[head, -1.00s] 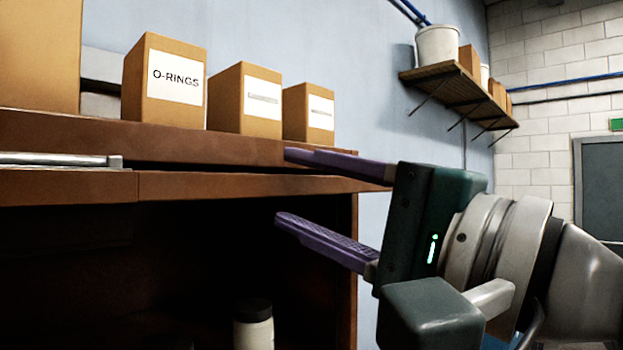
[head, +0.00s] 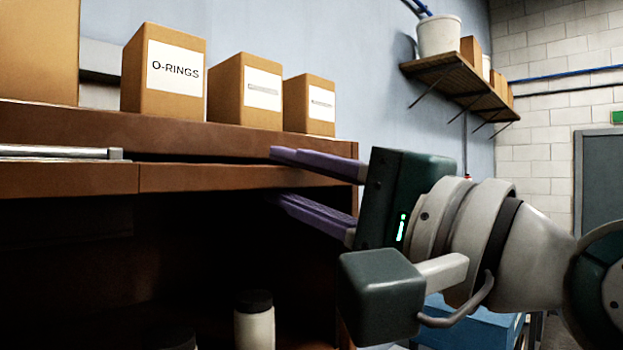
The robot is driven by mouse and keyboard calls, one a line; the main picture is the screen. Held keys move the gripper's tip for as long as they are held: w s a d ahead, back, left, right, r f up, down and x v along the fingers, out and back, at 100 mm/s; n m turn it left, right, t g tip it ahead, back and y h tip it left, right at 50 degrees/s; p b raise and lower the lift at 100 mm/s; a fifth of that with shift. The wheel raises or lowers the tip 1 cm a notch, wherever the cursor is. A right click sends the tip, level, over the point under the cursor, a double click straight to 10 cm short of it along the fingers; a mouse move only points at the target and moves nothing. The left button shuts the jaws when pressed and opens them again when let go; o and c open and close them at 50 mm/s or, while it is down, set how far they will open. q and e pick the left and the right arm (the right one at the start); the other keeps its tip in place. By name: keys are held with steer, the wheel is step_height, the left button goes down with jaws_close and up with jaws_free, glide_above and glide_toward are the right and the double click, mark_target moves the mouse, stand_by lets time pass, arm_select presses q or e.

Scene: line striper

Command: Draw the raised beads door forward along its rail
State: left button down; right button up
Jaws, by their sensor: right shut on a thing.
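The raised door (head: 220,177) shows edge-on as a brown horizontal panel just under the cabinet top (head: 190,137). No lettering on it is visible. My right gripper (head: 274,177) comes in from the right, with one purple finger above the panel and one below it. It is shut on the panel near its right end. The lower finger is partly in shadow. The rail itself is hidden. My left gripper is not in view.
An O-RINGS box (head: 163,75) and other cardboard boxes stand on the cabinet top. A metal bar (head: 60,153) lies at the left, above a neighbouring brown panel. A white jar (head: 255,325) stands in the dark cabinet. A wall shelf (head: 460,88) is at the upper right.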

steer(key=shift+f, duration=0.1)
jaws_close()
steer(key=shift+r+p+v, duration=0.25)
steer(key=shift+p+v, duration=0.05)
steer(key=shift+v, duration=0.8)
steer(key=shift+s+d+r, duration=0.1)
steer(key=shift+s+d, duration=0.7)
steer(key=shift+d, duration=0.15)
steer(key=shift+s+d+r, duration=0.1)
steer(key=shift+s+d, duration=0.65)
steer(key=shift+d, duration=0.25)
steer(key=r+b+v, duration=0.1)
steer(key=v, duration=0.5)
steer(key=shift+s+d+b, duration=0.35)
steer(key=shift+s+d, duration=0.05)
steer(key=shift+s, duration=0.05)
